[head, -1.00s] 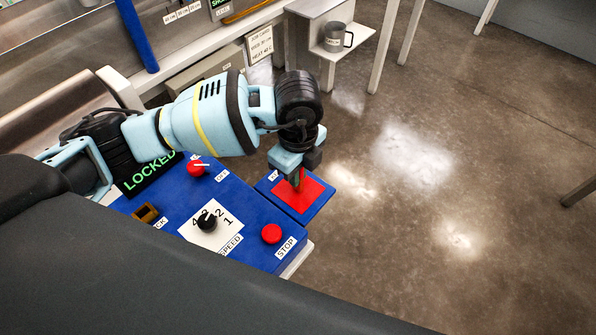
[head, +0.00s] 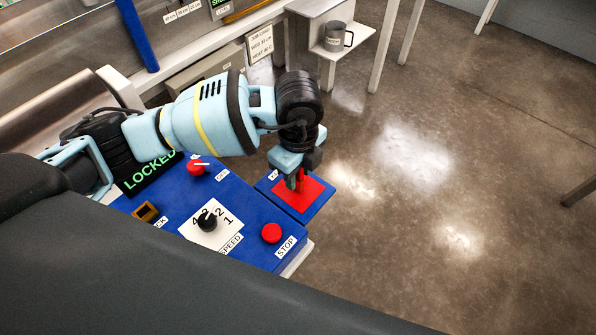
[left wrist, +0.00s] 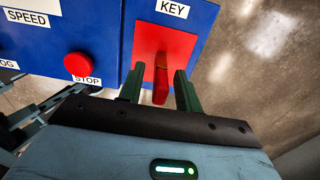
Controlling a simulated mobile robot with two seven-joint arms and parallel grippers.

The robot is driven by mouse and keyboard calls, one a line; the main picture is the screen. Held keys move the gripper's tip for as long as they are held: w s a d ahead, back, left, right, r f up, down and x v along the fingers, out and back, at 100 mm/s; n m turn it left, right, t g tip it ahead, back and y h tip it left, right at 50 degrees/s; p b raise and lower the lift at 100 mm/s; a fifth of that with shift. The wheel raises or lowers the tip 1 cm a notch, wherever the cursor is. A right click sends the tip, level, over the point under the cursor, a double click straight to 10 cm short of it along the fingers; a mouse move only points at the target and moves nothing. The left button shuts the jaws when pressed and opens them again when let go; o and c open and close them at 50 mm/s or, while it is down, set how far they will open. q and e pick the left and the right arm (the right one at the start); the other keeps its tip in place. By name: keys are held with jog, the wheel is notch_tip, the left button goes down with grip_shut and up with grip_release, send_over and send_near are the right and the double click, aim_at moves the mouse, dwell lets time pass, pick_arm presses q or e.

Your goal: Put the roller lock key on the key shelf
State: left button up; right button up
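The red roller lock key (left wrist: 161,82) stands on the red pad of the blue key shelf (head: 315,192), which also shows with its KEY label in the left wrist view (left wrist: 147,42). My left gripper (head: 296,184) is low over the shelf, pointing down. In the left wrist view its two dark green fingers (left wrist: 158,92) are apart, one on each side of the key, with gaps visible beside it. In the head view the key is mostly hidden by the fingers. My right gripper is not in view.
The blue control panel beside the shelf carries a red stop button (head: 271,234), a black speed knob (head: 207,222), a red switch (head: 196,168) and a LOCKED display (head: 150,174). A grey mug (head: 336,38) stands on a white stand behind. Floor to the right is clear.

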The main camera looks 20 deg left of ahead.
pick_arm(q)
notch_tip(320, 180, up, 12)
jog(key=shift+f+p, duration=0.1)
jog(key=shift+p, duration=0.4)
